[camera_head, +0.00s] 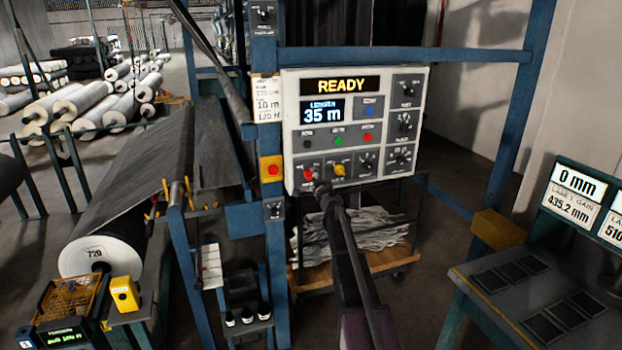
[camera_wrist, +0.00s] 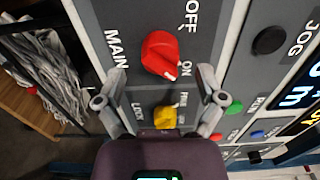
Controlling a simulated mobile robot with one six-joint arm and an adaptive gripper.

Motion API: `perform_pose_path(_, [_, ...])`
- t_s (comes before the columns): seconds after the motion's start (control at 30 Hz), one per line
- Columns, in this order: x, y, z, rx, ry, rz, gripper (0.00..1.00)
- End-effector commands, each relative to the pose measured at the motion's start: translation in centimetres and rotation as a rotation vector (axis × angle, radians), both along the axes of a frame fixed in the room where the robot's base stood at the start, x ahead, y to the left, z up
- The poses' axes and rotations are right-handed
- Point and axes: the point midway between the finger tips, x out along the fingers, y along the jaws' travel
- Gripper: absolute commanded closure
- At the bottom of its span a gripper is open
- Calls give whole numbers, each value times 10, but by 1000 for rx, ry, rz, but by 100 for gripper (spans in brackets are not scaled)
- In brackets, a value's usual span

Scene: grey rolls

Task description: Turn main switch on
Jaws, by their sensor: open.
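The main switch is a red rotary knob (camera_wrist: 160,52) on a grey panel, labelled MAIN, OFF and ON in the wrist view. Its white mark sits at its lower right edge, close to the ON label. In the head view the red knob (camera_head: 307,174) is at the lower left of the control box (camera_head: 293,130), whose display (camera_head: 341,86) reads READY. My gripper (camera_wrist: 160,100) is open and empty. Its fingertips are spread wide, and the red knob appears beyond them, between their lines. In the head view my gripper (camera_head: 320,187) is just below and right of the knob, partly hiding the panel edge.
A yellow knob (camera_wrist: 165,116) lies between my fingers in the wrist view, labelled LOCK. Green (camera_wrist: 232,108) and other small buttons are to the right. A red stop button (camera_head: 273,169) is on the blue post at left. A cart with grey strips (camera_head: 378,235) stands below the box.

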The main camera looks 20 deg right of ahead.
Motion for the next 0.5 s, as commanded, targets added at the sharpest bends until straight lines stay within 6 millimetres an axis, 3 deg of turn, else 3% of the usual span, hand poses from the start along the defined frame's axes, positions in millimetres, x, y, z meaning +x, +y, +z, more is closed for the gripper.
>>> perform_pose_path(0.5, [-82,3,0,1,0,0,11])
